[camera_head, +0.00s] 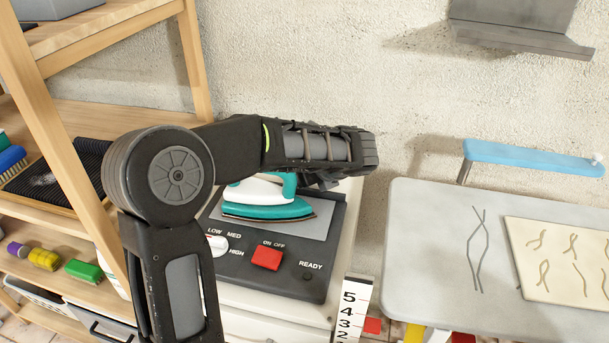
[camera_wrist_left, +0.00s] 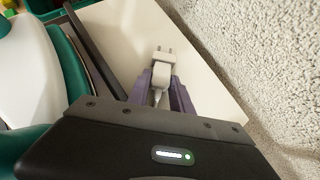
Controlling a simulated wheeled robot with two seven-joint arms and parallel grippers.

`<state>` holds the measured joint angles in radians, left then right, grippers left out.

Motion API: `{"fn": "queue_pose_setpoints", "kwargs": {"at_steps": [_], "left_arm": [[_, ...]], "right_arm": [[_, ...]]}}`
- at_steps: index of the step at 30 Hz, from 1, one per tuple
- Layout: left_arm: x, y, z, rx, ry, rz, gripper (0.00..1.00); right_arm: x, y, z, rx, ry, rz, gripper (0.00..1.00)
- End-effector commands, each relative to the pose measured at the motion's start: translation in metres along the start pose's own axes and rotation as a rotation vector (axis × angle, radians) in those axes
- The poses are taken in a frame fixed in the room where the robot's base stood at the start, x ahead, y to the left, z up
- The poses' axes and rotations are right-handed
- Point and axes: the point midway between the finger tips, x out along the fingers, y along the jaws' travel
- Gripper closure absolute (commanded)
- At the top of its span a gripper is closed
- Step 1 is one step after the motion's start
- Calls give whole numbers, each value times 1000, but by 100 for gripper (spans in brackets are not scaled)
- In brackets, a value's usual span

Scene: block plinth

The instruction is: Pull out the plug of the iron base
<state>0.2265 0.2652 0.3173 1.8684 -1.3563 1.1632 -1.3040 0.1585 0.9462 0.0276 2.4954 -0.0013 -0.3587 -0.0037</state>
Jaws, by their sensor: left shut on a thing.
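A white two-pin plug (camera_wrist_left: 162,68) shows in the left wrist view, its pins bare and pointing away from my gripper, with no socket around them. My left gripper (camera_wrist_left: 162,88) is shut on the plug, holding it over a pale surface beside the wall. In the head view my arm hides the plug and most of the gripper. The dark iron base (camera_head: 228,270) has a dial, a red switch (camera_head: 267,257) and a READY mark. A white and teal iron (camera_head: 265,209) rests on its plate. My right gripper is not in view.
A wooden shelf (camera_head: 188,62) with brushes stands at the left. The rough wall (camera_head: 300,60) is close behind the iron base. An ironing table (camera_head: 425,240) stands at the right, with a blue sleeve board (camera_head: 530,157) behind it.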

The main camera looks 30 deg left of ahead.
Motion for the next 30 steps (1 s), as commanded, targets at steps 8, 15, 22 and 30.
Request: {"fn": "queue_pose_setpoints", "kwargs": {"at_steps": [8,15,22,30], "left_arm": [[4,0,-5,1,0,0,100],[8,0,-9,1,3,1,100],[10,1,-11,3,8,4,100],[11,2,-13,4,11,6,57]], "right_arm": [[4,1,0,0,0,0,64],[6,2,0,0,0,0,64],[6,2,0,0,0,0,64],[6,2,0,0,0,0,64]]}}
